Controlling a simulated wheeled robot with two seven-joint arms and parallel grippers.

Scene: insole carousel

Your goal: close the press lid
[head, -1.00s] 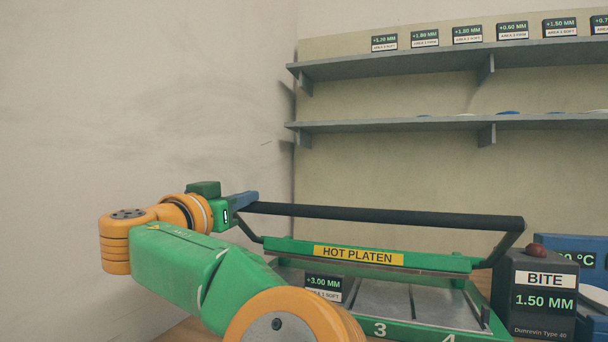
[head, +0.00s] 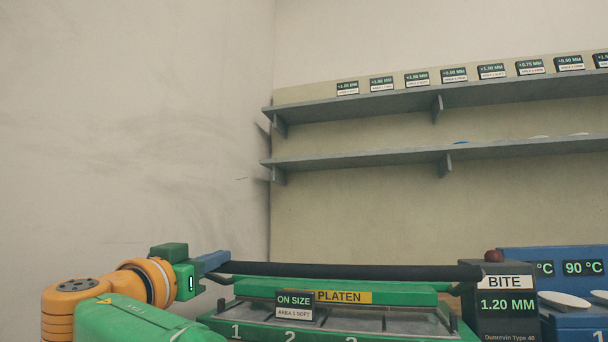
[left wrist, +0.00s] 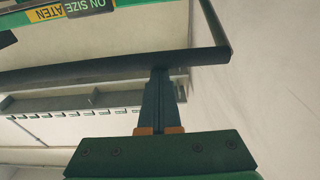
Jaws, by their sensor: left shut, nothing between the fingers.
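The press lid is a green bar with a yellow PLATEN label (head: 344,297) and a long black handle bar (head: 350,272). It sits low over the grey press bed (head: 370,322); whether it touches the bed I cannot tell. My left gripper (head: 222,262) is shut and empty, its blue fingers at the handle's left end. In the left wrist view the fingertips (left wrist: 160,72) meet the handle bar (left wrist: 100,73), seemingly pressing against it rather than gripping it. An ON SIZE sign (head: 295,305) hides part of the label. My right gripper is not in view.
A dark BITE box (head: 506,305) reading 1.20 MM, with a red knob (head: 493,256), stands right of the press. A blue unit (head: 550,262) with temperature displays is beyond it. Two grey shelves (head: 360,108) hang on the back wall. A bare wall is at left.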

